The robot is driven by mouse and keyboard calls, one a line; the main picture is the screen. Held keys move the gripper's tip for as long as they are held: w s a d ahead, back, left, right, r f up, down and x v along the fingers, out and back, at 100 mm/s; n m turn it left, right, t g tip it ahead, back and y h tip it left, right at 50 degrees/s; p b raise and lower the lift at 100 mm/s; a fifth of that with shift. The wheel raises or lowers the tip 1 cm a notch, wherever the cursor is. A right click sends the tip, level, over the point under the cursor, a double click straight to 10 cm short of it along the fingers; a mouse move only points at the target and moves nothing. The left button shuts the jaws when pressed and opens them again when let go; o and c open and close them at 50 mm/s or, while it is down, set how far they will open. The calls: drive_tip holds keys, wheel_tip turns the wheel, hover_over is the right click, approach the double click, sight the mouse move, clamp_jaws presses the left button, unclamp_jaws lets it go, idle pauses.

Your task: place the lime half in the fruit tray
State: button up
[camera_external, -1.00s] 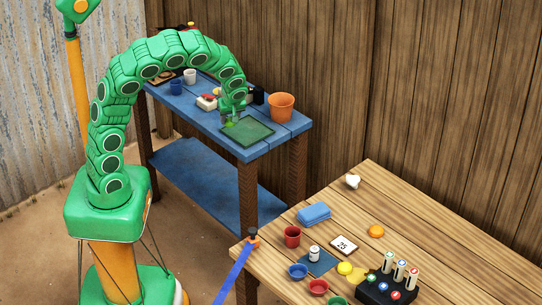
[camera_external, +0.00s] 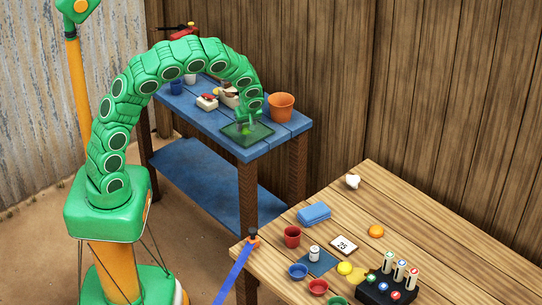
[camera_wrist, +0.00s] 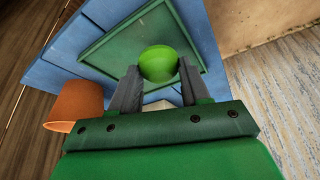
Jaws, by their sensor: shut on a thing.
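The lime half (camera_wrist: 158,63) is a bright green rounded piece between the fingers of my gripper (camera_wrist: 158,80) in the wrist view. My gripper (camera_external: 246,127) is shut on it. The fruit tray, a flat dark green tray with a raised rim (camera_external: 263,134), lies on the blue table. In the external view my gripper is above the middle of the tray, and the lime half is mostly hidden there. In the wrist view the tray (camera_wrist: 115,50) lies behind the lime half. I cannot tell how large the gap between lime and tray is.
An orange pot (camera_external: 281,107) stands on the blue table (camera_external: 205,120) to the right of the tray. A separate wooden table (camera_external: 430,225) holds cups, cards and other small items.

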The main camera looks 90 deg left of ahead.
sight(247, 132)
drive_tip(key=shift+w+a+f, duration=0.1)
drive_tip(key=shift+a+f, duration=0.05)
drive_tip(key=shift+f, duration=1.7)
drive_tip(key=o, duration=1)
drive_tip(key=shift+o, duration=0.2)
drive_tip(key=v, duration=1.2)
